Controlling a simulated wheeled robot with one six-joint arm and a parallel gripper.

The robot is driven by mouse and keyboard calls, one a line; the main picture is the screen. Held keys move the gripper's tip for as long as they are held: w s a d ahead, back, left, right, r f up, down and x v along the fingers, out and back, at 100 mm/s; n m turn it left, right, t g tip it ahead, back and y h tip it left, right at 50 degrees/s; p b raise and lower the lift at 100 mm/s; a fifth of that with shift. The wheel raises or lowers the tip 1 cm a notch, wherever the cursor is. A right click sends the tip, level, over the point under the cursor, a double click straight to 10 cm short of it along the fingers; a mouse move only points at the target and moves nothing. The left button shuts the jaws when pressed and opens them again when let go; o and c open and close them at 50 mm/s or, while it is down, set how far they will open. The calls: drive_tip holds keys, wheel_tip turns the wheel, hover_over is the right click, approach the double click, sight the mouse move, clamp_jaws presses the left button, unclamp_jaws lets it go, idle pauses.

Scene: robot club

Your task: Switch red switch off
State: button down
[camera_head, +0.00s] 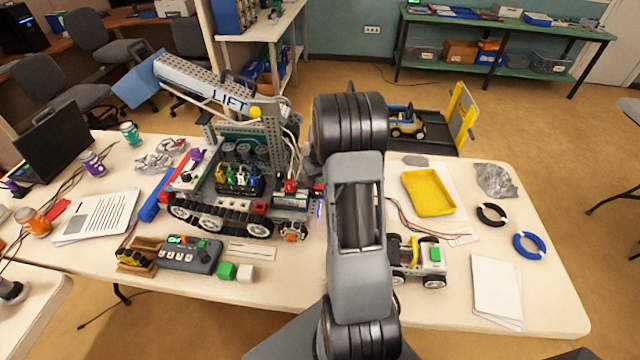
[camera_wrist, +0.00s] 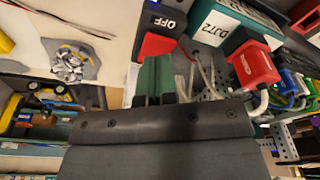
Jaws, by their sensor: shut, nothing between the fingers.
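The red switch (camera_wrist: 158,46) shows in the wrist view, at the top centre, with a black part marked OFF (camera_wrist: 170,22) beside it. My gripper (camera_wrist: 154,80) is shut and empty. Its green fingertips are just below the red switch in the picture; I cannot tell whether they touch it. In the head view my arm covers the gripper, and I cannot make out the switch clearly. The tracked robot (camera_head: 225,195) stands on the table, left of my arm.
A red plug (camera_wrist: 254,62) with wires sits close right of the switch, by a box labelled DJ72 (camera_wrist: 215,28). A control box (camera_head: 190,255), a small white vehicle (camera_head: 420,262) and a yellow tray (camera_head: 428,192) are on the table.

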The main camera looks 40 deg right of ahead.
drive_tip(key=shift+f+b, duration=0.85)
drive_tip(key=shift+f, duration=0.3)
drive_tip(key=shift+r, duration=0.15)
drive_tip(key=shift+r+p, duration=2.15)
drive_tip(key=shift+r, duration=1.3)
